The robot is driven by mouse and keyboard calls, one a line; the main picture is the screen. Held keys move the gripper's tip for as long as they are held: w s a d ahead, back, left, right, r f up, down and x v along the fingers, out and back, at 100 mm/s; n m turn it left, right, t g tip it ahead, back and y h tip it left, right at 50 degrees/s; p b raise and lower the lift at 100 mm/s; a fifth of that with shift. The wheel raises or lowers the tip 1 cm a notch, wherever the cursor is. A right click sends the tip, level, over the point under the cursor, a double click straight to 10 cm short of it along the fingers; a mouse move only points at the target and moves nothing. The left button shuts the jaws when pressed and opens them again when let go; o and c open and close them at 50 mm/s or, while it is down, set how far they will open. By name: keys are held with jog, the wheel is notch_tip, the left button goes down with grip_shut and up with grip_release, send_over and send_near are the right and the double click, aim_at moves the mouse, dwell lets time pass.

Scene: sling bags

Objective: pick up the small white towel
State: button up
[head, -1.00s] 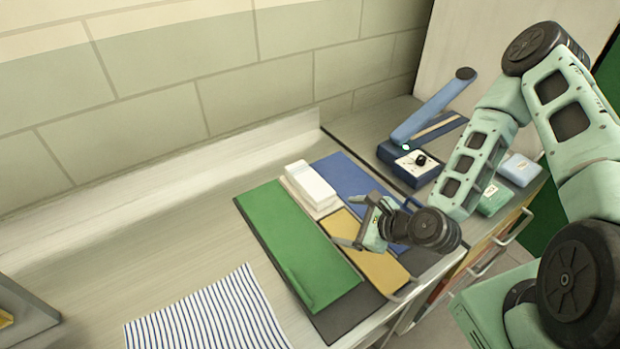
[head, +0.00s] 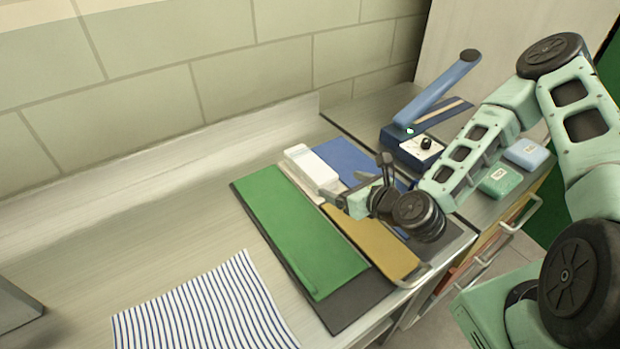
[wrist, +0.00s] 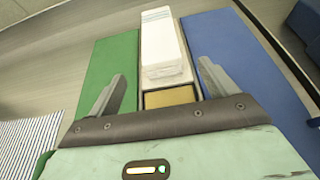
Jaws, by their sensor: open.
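My gripper (head: 346,187) is open and empty at the near end of the towel. In the wrist view the two fingertips (wrist: 161,70) are spread to either side of the towel's near end, apart from it. In the head view my gripper hides part of the near end.
A striped cloth (head: 205,310) lies front left. A blue sealer (head: 425,115) stands at right. The counter's back left is clear.

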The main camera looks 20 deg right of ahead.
aim_at(317, 174)
jog(key=shift+f+b+x, duration=0.25)
jog(key=shift+b+x, duration=0.85)
jog(key=shift+b, duration=1)
jog(key=b+x, duration=0.2)
jog(key=b, duration=0.1)
jog(key=shift+w+b, duration=0.25)
jog(key=shift+b, duration=0.1)
jog(key=shift+w+a+p, duration=0.3)
jog(key=shift+w+p, duration=0.2)
jog(key=shift+w, duration=0.05)
jog(key=shift+p+x, duration=0.75)
jog(key=shift+x, duration=2.3)
jog(key=shift+d+f, duration=0.1)
jog(key=shift+f, duration=0.1)
jog(key=c, duration=1.1)
